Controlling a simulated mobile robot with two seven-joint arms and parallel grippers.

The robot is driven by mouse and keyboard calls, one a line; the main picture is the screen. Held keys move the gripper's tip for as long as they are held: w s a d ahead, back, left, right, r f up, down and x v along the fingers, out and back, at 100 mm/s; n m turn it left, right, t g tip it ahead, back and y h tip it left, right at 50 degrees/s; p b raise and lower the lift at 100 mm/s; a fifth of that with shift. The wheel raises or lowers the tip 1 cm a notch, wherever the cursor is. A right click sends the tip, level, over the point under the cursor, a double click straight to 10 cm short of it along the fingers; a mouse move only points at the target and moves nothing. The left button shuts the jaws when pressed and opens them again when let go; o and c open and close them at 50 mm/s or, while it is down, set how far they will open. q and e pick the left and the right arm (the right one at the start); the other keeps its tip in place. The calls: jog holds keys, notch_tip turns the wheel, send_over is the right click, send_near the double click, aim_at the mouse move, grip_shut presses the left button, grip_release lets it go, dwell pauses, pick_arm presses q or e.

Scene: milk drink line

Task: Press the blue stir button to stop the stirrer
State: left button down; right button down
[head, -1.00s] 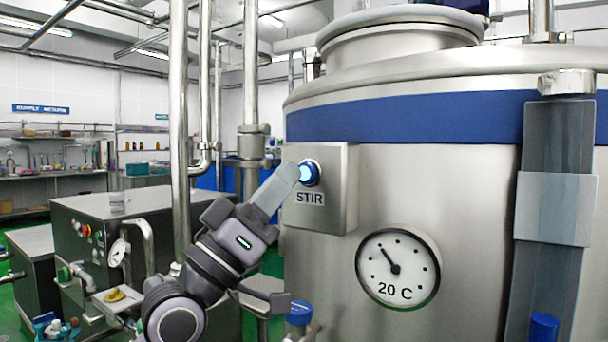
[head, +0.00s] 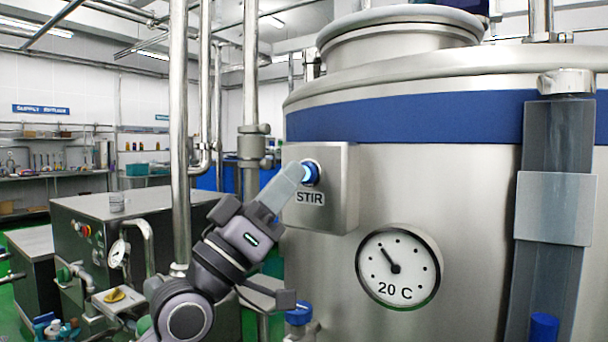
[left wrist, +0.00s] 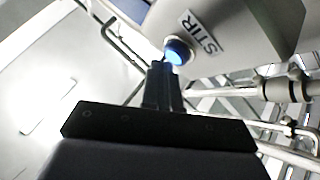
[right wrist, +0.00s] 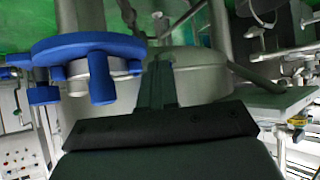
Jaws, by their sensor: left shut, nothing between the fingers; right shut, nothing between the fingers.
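The blue stir button (head: 312,173) glows on the front of a steel box (head: 338,200) marked STIR, fixed to the big tank. My left gripper (head: 298,170) is shut and empty, with its fingertips right at the button's left side in the head view. I cannot tell whether they touch it. In the left wrist view the lit button (left wrist: 177,52) shows just beyond the closed fingertips (left wrist: 160,68). My right gripper (right wrist: 160,62) is shut and empty in its own wrist view, away from the button.
The steel tank (head: 450,180) fills the right side, with a round gauge (head: 398,267) reading 20 C. Vertical pipes (head: 180,130) stand left of the box. A blue handwheel (right wrist: 85,55) is close to my right gripper. A steel cabinet (head: 90,225) stands at left.

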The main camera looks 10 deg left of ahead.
pick_arm(q)
jog(key=shift+w+d, duration=0.1)
jog(key=shift+w, duration=0.25)
dwell(0.3)
jog(key=shift+s, duration=0.1)
jog(key=shift+s+a+p, duration=0.3)
jog(key=shift+s, duration=0.5)
jog(key=s, duration=0.2)
jog(key=s+a+p, duration=0.1)
jog(key=s+a, duration=0.1)
jog(key=s, duration=0.1)
jog(key=shift+s+p, duration=0.3)
jog(key=shift+p, duration=0.05)
